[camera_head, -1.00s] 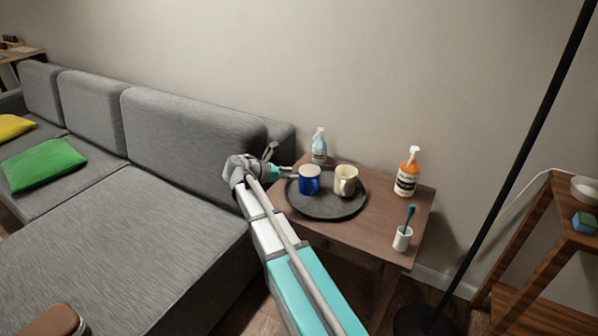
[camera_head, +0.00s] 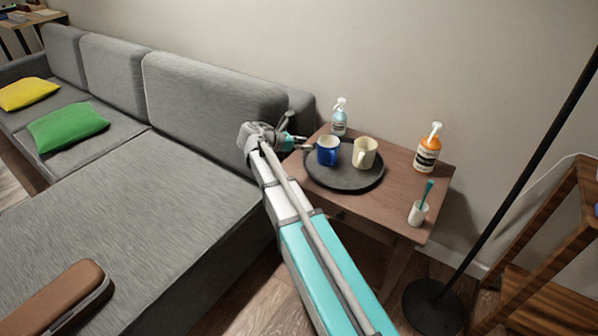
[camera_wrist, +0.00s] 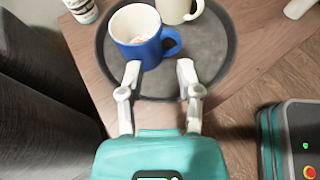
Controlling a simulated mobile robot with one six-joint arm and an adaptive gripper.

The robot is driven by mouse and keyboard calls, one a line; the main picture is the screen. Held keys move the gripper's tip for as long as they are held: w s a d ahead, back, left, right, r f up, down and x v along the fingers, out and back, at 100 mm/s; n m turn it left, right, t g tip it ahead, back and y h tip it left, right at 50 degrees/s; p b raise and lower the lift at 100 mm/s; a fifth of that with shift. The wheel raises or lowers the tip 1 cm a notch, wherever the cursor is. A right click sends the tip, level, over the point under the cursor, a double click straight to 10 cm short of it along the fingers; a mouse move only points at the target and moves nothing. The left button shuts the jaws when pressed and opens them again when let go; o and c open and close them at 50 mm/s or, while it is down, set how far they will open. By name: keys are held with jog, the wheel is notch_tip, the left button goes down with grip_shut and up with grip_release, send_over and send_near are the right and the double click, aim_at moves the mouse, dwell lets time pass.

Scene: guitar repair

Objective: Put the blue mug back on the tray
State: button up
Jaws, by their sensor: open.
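The blue mug (camera_head: 327,151) stands upright on the dark round tray (camera_head: 345,182), left of a cream mug (camera_head: 365,153). In the wrist view the blue mug (camera_wrist: 138,33) has a pale inside with something brownish at the bottom, and its handle points right. It rests within the rim of the tray (camera_wrist: 213,62). My gripper (camera_wrist: 158,66) is open and empty, its fingertips just short of the mug's near side and handle. In the head view my gripper (camera_head: 303,142) is at the tray's left edge, beside the mug.
The tray sits on a small wooden table (camera_head: 400,206). A clear spray bottle (camera_head: 339,118), an orange bottle (camera_head: 427,150) and a white cup with a teal brush (camera_head: 418,212) stand around it. A grey sofa (camera_head: 210,100) is on the left, a black lamp pole (camera_head: 520,180) on the right.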

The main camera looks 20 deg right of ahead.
jog(key=s+a+f+m+y, duration=0.3)
jog(key=s+m+y, duration=0.1)
jog(key=s+m, duration=0.2)
jog(key=s+a+f+m+g+y, duration=0.1)
jog(key=s+a+f+m+y, duration=0.3)
jog(key=s+m, duration=0.2)
jog(key=s+a+f+m+y, duration=0.3)
jog(key=s+m, duration=0.4)
jog(key=s, duration=0.3)
jog(key=shift+a+f+g+y, duration=0.25)
jog(key=shift+f+y, duration=0.3)
jog(key=shift+y, duration=0.55)
